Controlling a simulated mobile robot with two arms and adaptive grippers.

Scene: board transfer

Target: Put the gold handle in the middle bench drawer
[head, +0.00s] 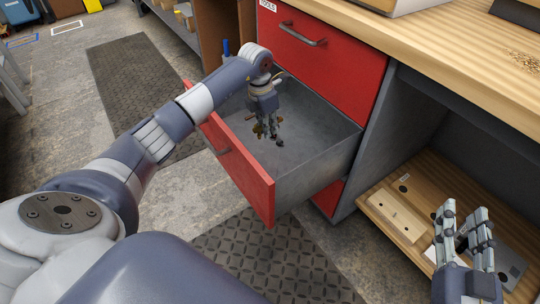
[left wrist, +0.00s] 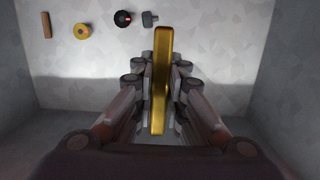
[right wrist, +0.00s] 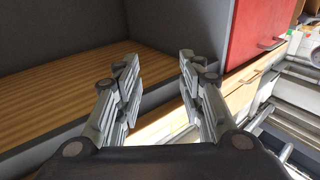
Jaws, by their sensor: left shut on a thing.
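The middle bench drawer (head: 318,166) is pulled open, with a red front and grey inside. My left gripper (head: 266,130) is down inside the drawer opening. In the left wrist view my left gripper (left wrist: 161,90) is shut on the gold handle (left wrist: 162,50), a long gold bar standing upright in the picture between the fingers. The handle appears above the drawer floor; the exact gap I cannot tell. My right gripper (head: 462,235) is open and empty near the wooden shelf at the right. It also shows in the right wrist view (right wrist: 158,75).
In the drawer lie a brown stick (left wrist: 46,25), a yellow ring (left wrist: 81,31), a black and red round part (left wrist: 123,19) and a dark small part (left wrist: 149,19). A closed red drawer (head: 322,50) sits above. A wooden board (head: 396,214) lies on the lower shelf.

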